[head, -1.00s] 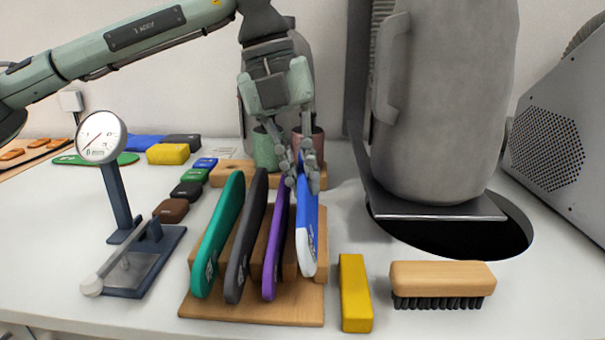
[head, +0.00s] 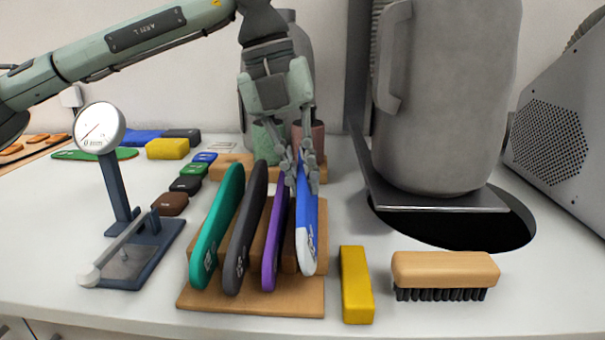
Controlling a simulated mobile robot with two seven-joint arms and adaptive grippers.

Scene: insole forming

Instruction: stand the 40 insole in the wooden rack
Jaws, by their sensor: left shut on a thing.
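The wooden rack (head: 250,303) stands at the front middle of the table. A green insole (head: 217,228), a dark grey insole (head: 245,232) and a purple insole (head: 275,240) stand in it on edge. A blue insole with a white end (head: 306,222) stands upright at the rack's right side. My left gripper (head: 300,178) is shut on the blue insole near its far upper end. I cannot read the size marks, so I cannot tell which insole is the 40. Whether the blue insole's lower edge rests in a slot is hidden. My right gripper is out of view.
A yellow block (head: 356,284) and a wooden brush (head: 445,270) lie right of the rack. A dial gauge (head: 101,129) stands left. Behind are two cups, a large grey machine (head: 445,100) and a dark round opening (head: 480,228). Small coloured blocks lie back left.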

